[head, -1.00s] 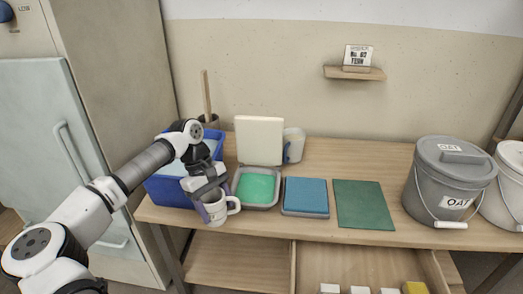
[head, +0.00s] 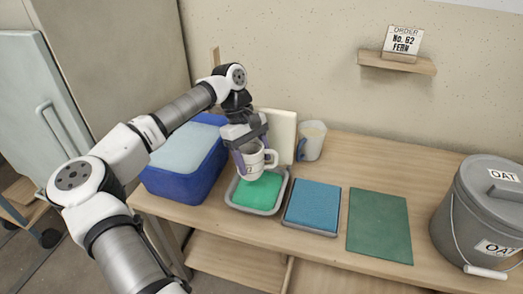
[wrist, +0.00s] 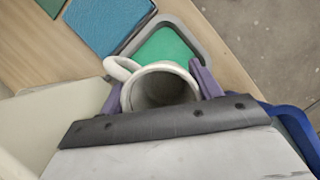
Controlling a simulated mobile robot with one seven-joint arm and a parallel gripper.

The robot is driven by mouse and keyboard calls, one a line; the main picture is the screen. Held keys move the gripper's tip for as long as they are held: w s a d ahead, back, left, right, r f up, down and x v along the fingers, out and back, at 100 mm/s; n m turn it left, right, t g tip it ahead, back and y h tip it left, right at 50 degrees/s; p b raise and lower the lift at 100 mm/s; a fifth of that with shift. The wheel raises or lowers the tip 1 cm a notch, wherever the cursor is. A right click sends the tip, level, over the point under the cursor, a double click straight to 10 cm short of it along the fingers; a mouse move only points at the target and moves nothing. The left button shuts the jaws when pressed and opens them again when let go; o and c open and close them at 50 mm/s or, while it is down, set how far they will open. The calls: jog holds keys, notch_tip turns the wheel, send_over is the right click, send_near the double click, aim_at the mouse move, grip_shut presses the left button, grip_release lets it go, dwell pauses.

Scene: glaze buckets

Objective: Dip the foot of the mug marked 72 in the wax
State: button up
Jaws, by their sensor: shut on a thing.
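My gripper (head: 251,158) is shut on a white mug (head: 254,165) and holds it upright, with its handle to the right. A dark mark that looks like a 2 shows on its side; the rest is hidden by a purple finger. In the wrist view the mug (wrist: 160,88) is empty, gripped between both fingers. The mug is over the back part of a grey tray (head: 252,211) with a green slab (head: 258,192), which looks like the wax. I cannot tell whether the foot touches the green.
A cream board (head: 284,135) stands behind the tray, beside a pale jug (head: 311,141) with a blue handle. A blue tub (head: 180,184) is left. A blue pad (head: 314,203), green mat (head: 379,222) and grey bucket (head: 480,215) lie right.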

aim_at(254, 177)
jog(key=shift+f+b, duration=1.65)
jog(key=shift+f, duration=0.9)
jog(key=shift+f, duration=0.1)
jog(key=shift+f+b, duration=0.6)
jog(key=shift+f, duration=0.15)
jog(key=shift+f, duration=0.2)
jog(key=shift+r+p, duration=0.55)
jog(key=shift+r, duration=0.85)
jog(key=shift+r, duration=0.1)
dwell(0.7)
jog(key=shift+r+p, duration=1.25)
jog(key=shift+r, duration=0.9)
